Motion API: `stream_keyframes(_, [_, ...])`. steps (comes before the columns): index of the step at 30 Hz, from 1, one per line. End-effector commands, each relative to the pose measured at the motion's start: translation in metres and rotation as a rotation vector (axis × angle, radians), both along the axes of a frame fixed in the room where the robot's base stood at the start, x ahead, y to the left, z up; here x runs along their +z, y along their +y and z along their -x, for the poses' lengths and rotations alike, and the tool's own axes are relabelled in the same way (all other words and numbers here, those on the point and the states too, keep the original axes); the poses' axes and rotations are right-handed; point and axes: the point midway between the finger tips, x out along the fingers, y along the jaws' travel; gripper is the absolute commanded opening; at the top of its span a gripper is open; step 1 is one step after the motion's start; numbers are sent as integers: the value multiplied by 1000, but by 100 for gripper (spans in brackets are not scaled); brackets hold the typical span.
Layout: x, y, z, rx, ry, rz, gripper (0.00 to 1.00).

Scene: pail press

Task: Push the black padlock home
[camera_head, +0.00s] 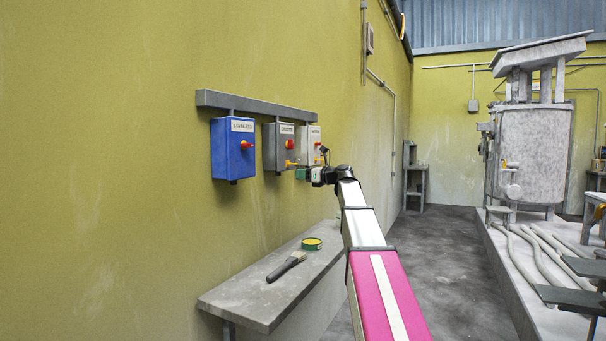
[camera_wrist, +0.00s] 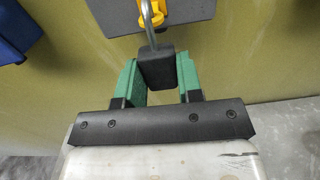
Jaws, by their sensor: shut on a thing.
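The black padlock (camera_wrist: 156,70) is between the green fingers of my gripper (camera_wrist: 159,78) in the wrist view. The fingers are shut on its body. Its metal shackle (camera_wrist: 149,25) rises from the body and passes by a yellow hasp part (camera_wrist: 154,14) on a grey box. Whether the shackle is seated in the body cannot be told. In the head view my gripper (camera_head: 303,174) is at the lower edge of the boxes, near the grey middle box (camera_head: 278,149). The padlock is too small to make out there.
A blue box (camera_head: 233,150) hangs left of the grey box and a pale box (camera_head: 309,144) hangs right, all under a grey rail (camera_head: 254,106). Below, a shelf (camera_head: 262,299) holds a brush (camera_head: 286,266) and a green-and-yellow tin (camera_head: 311,243).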

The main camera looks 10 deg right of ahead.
Motion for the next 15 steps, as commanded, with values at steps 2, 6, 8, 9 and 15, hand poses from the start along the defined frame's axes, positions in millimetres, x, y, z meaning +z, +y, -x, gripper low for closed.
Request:
stream_keyframes(2, [-2,0,0,0,0,0,7])
stream_keyframes(6, [-6,0,0,0,0,0,7])
stream_keyframes(8, [-7,0,0,0,0,0,7])
stream_keyframes(9, [-8,0,0,0,0,0,7])
stream_keyframes(15, [-10,0,0,0,0,0,37])
